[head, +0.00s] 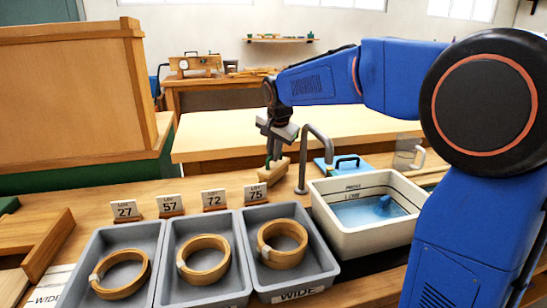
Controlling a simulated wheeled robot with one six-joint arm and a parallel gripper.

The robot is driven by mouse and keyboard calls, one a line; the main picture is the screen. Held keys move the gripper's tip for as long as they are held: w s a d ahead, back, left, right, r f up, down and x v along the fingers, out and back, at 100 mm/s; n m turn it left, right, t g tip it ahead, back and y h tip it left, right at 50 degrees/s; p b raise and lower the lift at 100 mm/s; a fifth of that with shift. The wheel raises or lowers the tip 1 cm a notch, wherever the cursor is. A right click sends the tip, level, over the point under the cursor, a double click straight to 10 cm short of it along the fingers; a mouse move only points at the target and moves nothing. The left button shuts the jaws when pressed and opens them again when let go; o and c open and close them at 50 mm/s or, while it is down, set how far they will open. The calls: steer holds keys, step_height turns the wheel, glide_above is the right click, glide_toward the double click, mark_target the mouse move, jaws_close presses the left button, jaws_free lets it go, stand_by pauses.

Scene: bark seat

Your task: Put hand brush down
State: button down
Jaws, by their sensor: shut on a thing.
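My gripper (276,155) points down over the workbench, behind the lot cards, and is shut on the hand brush. The hand brush (272,173) shows as a small tan wooden block below the fingers. It is just left of the grey tap and behind the lot 75 card. Whether its underside touches the bench I cannot tell. The fingers hide part of its top.
Grey trays (247,290) with wooden rings stand in front, behind them lot cards (213,199). A white basin (331,234) of water, a curved tap (314,158) and a blue thing with a dark handle (346,164) are to the right. Some bare bench shows around the brush.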

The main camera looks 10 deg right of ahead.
steer(key=shift+f, duration=0.65)
steer(key=c, duration=1.8)
jaws_free()
steer(key=shift+f, duration=0.15)
steer(key=v, duration=1.2)
steer(key=shift+r, duration=0.2)
